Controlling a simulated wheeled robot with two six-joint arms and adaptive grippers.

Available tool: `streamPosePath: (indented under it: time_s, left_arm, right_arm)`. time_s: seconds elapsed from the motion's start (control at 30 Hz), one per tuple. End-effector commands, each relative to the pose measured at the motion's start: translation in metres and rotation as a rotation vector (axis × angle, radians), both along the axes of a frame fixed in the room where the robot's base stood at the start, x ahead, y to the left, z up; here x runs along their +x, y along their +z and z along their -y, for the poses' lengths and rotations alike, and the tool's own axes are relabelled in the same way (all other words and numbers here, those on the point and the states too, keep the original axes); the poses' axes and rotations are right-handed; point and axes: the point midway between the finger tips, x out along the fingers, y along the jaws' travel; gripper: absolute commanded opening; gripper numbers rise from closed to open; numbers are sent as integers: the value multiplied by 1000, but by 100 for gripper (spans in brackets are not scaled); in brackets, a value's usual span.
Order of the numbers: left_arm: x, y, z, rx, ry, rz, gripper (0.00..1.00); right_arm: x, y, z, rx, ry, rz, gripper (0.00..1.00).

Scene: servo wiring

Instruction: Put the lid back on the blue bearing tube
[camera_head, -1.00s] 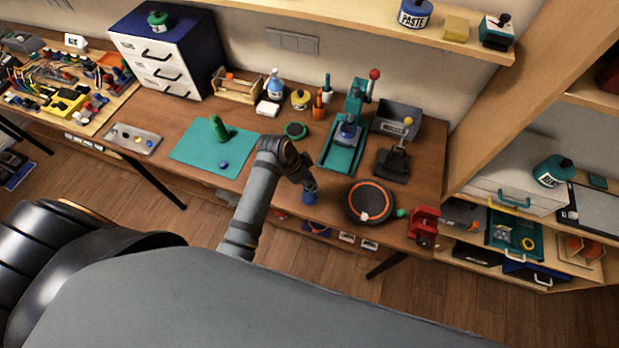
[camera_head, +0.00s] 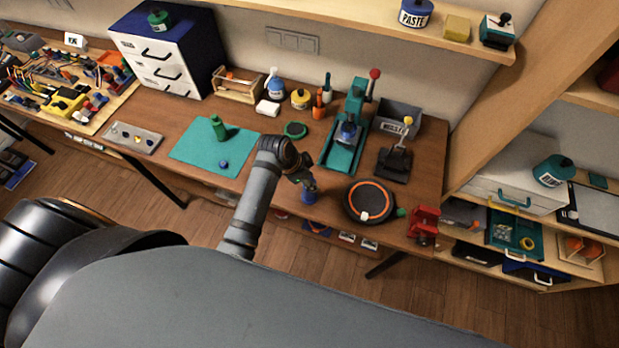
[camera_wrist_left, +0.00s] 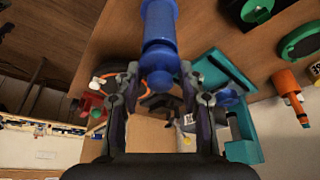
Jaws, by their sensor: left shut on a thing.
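My left gripper (camera_head: 309,186) is near the front edge of the bench, pointing down. It is shut on the blue bearing tube (camera_head: 309,196), whose blue body shows just below the fingers. In the left wrist view the tube (camera_wrist_left: 160,28) runs from between the fingertips (camera_wrist_left: 160,72) out to the top edge. Its far end is cut off there. A small round blue piece (camera_head: 223,165), which looks like a lid, lies on the teal mat (camera_head: 190,154). My right gripper is not in view.
A green tube (camera_head: 218,128) is on the mat. A black and orange round dish (camera_head: 370,202) is right of my left gripper. A teal press (camera_head: 343,150) and a grey bin (camera_head: 398,120) stand behind. A red vise (camera_head: 424,224) is at the bench's right end.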

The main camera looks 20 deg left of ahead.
Motion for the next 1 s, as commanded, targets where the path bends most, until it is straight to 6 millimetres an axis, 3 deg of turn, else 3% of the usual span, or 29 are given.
streamPosePath:
  time_s: [0.47, 0.5, 0.7, 0.9, 1.0]
  left_arm:
    - [0, 0, 0, 1, 0, 1, 23]
    - [0, 0, 0, 1, 0, 1, 41]
    - [0, 0, 0, 1, 0, 1, 66]
    - [0, 0, 0, 0, 0, 0, 66]
    - [0, 0, 0, 0, 0, 0, 78]
  right_arm:
    - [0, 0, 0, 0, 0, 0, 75]
    - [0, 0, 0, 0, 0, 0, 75]
    - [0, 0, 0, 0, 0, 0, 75]
    - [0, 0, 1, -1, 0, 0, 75]
    - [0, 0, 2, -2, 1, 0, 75]
